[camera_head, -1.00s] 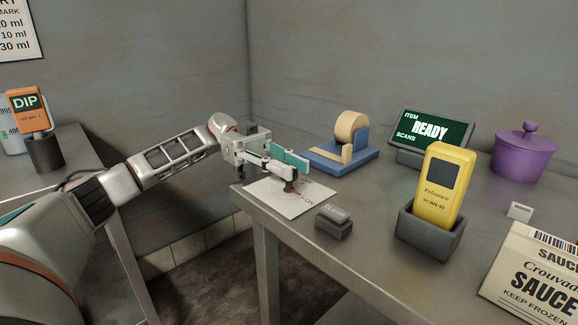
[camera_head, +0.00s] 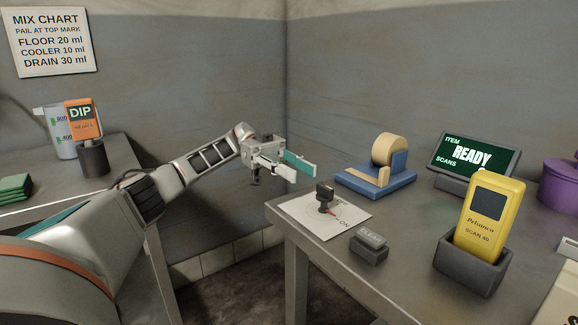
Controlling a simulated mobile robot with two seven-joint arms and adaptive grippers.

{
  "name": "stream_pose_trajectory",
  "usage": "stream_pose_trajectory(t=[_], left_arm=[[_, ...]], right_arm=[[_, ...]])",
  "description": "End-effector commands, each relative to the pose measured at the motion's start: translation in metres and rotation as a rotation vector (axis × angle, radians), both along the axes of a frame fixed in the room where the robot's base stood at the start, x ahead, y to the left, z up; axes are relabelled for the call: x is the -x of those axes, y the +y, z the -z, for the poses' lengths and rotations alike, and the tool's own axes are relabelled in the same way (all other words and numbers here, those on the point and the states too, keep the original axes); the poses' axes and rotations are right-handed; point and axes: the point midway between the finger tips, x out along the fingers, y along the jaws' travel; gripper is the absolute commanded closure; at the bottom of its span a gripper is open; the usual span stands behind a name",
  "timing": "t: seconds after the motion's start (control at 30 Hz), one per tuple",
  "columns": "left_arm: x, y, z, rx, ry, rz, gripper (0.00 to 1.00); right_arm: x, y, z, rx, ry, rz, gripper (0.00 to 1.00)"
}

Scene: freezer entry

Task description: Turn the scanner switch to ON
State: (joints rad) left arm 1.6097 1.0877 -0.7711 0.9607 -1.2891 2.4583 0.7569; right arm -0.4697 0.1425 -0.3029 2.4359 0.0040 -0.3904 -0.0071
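The scanner switch is a black knob (camera_head: 325,194) on a white plate (camera_head: 302,215) at the near left corner of the steel table. A red pointer at its base points down and right, toward the printed ON mark. The other lettering is partly hidden behind the knob. My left gripper (camera_head: 305,175) is above and behind the plate, to the left of the knob and apart from it. Its two fingers are spread with nothing between them. My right gripper is not in view.
A grey CLEAR button block (camera_head: 369,247) stands right of the plate. Behind are a blue tape dispenser (camera_head: 376,182) and a READY screen (camera_head: 472,157). A yellow scanner (camera_head: 487,218) stands in a dark holder (camera_head: 468,266). A purple pot (camera_head: 562,182) is at the right edge.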

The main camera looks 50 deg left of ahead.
Motion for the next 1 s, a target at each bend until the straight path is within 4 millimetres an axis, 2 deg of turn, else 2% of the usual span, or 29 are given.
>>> stream_pose_trajectory(t=[0.2, 0.37, 1.0], left_arm=[[-0.002, 0.020, 0.001, -0.004, -0.002, 0.004, 0.74], [-0.003, 0.027, 0.000, -0.001, -0.001, 0.002, 0.74], [-0.003, 0.030, 0.000, 0.000, 0.000, 0.001, 0.74]], right_arm=[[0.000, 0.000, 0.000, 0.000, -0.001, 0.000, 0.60], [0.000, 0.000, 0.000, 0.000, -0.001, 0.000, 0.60], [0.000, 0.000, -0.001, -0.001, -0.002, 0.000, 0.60]])
